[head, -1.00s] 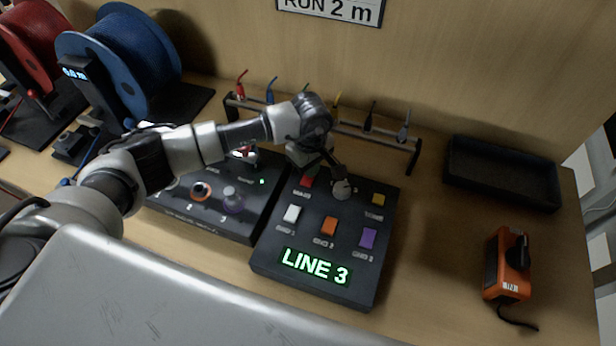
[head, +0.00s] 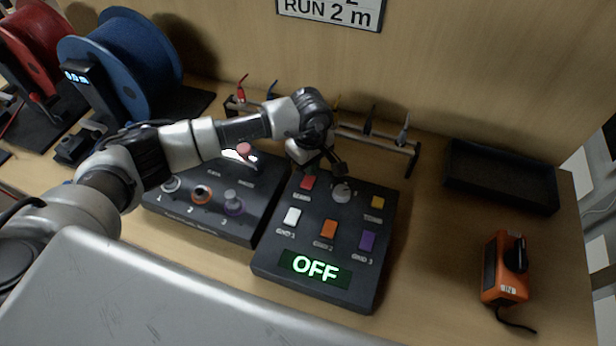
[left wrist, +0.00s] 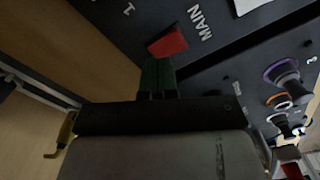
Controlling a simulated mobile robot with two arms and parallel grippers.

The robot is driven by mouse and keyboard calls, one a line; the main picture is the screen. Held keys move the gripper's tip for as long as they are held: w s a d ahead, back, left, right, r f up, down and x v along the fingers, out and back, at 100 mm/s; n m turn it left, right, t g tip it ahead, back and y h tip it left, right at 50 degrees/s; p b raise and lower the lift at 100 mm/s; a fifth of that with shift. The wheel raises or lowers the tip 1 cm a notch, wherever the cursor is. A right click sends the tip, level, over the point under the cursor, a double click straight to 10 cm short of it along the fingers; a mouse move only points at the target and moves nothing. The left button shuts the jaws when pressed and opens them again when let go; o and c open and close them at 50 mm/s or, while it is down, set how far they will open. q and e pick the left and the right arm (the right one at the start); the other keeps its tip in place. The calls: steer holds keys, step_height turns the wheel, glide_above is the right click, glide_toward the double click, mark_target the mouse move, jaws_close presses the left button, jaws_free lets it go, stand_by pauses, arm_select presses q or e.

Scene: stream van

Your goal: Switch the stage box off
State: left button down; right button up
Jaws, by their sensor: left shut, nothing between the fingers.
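A dark box with coloured keys (head: 385,262) stands mid-table, and its green display (head: 315,267) reads OFF. Its red key (head: 308,182) is at the back left. It also shows in the left wrist view, next to the label MAIN, as a red key (left wrist: 167,43). A grey knob (head: 341,192) sits beside it. My left gripper (head: 313,170) is shut and empty at the red key's far side. In the left wrist view its fingertips (left wrist: 157,72) are right by the key; I cannot tell whether they touch. My right gripper is out of view.
A second dark box (head: 195,222) with numbered ringed sockets stands close on the left, under my arm. A rack of coloured leads (head: 385,146) is behind. A black tray (head: 500,175) and an orange device (head: 505,268) are on the right, with bare table between.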

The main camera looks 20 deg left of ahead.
arm_select(q)
steer(key=shift+r+p, duration=0.85)
steer(key=shift+r, duration=1.3)
steer(key=shift+f, duration=0.15)
